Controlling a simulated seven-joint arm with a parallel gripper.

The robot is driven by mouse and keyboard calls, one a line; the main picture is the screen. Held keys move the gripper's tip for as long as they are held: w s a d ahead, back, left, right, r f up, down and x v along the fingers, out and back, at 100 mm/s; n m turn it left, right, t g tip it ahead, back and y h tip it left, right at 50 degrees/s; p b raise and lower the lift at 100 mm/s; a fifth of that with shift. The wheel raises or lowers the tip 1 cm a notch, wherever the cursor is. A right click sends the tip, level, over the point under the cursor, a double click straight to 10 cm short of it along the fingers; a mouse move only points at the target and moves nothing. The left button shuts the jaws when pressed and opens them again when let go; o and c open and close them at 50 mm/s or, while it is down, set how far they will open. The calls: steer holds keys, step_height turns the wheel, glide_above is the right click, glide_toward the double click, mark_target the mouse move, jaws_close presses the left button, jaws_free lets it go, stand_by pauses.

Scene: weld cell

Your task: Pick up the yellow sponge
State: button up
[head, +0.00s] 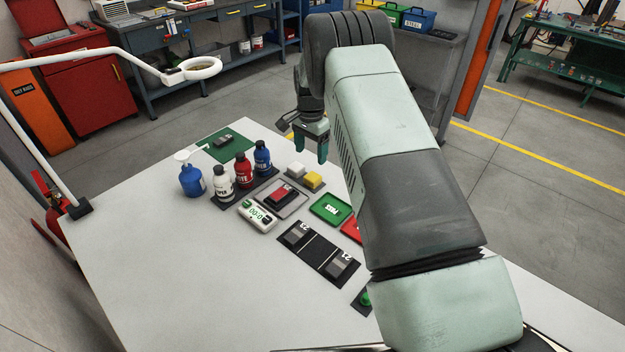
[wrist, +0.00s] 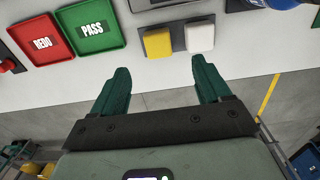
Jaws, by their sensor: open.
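The yellow sponge (head: 314,181) is a small block on a dark mat near the far edge of the white table, beside a white block (head: 296,170). In the wrist view the yellow sponge (wrist: 158,43) lies just beyond my fingertips, between their lines, with the white block (wrist: 199,37) to its right. My gripper (wrist: 159,75) is open and empty, its two green fingers apart. In the head view my gripper (head: 309,156) hangs at the table's far edge, above and behind the sponge. It is not touching the sponge.
A green PASS tray (head: 331,209) and a red tray (head: 351,230) lie near the sponge. White, red and blue bottles (head: 243,170) stand to the left, with a timer (head: 257,216) in front. A lamp arm (head: 110,55) reaches over the left side. The table's front left is clear.

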mark_target(313, 176)
steer(key=f, duration=0.9)
steer(key=shift+d, duration=0.25)
steer(key=shift+c, duration=0.4)
steer(key=c, duration=1)
steer(key=shift+c, duration=0.2)
steer(key=shift+r, duration=0.1)
step_height(313, 176, up, 10)
